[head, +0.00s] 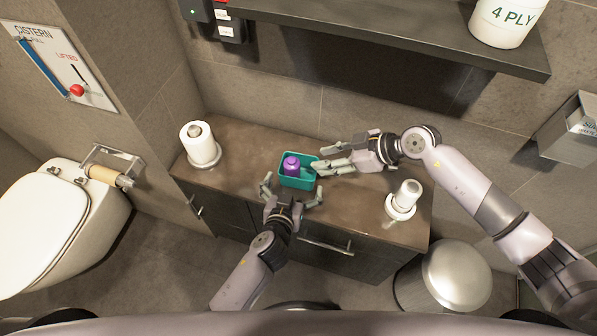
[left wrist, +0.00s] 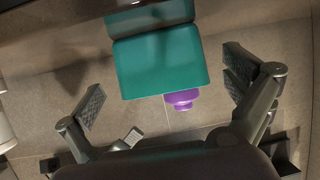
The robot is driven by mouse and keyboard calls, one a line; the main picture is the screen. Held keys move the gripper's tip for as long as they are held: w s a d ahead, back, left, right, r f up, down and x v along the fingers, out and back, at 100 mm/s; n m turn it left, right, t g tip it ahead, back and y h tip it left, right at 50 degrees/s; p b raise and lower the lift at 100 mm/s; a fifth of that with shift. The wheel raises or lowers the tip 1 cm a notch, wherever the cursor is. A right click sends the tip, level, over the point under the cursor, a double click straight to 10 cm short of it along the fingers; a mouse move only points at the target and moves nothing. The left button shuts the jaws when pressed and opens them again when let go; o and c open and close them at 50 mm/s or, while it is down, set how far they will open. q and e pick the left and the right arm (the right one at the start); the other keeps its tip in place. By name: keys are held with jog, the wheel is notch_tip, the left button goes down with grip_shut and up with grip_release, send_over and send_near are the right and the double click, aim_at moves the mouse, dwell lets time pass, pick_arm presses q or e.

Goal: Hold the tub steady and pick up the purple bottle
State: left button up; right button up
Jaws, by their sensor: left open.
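The teal tub (head: 299,184) stands on the brown counter, and its outer side fills the upper middle of the left wrist view (left wrist: 160,62). The purple bottle (head: 291,165) stands upright inside the tub, toward its left. Its purple top shows past the tub's edge in the left wrist view (left wrist: 182,98). My left gripper (head: 292,190) is open at the tub's front, its fingers spread wide to either side; the left wrist view shows gaps between fingers and tub. My right gripper (head: 321,158) is at the tub's right rim, fingers apart, pointing left toward the bottle, with nothing visible between them.
A toilet roll on a holder (head: 200,147) stands on the counter (head: 236,150) at left. A second white roll on a holder (head: 403,200) stands at right, below my right arm. A dark shelf (head: 400,35) overhangs the back. A metal bin (head: 455,277) stands on the floor at right.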

aim_at(299, 173)
pick_arm(q)
jog(key=x, duration=0.6)
jog(key=shift+r, duration=0.1)
jog(key=shift+s, duration=0.1)
jog(key=shift+c, duration=0.5)
jog(key=c, duration=1)
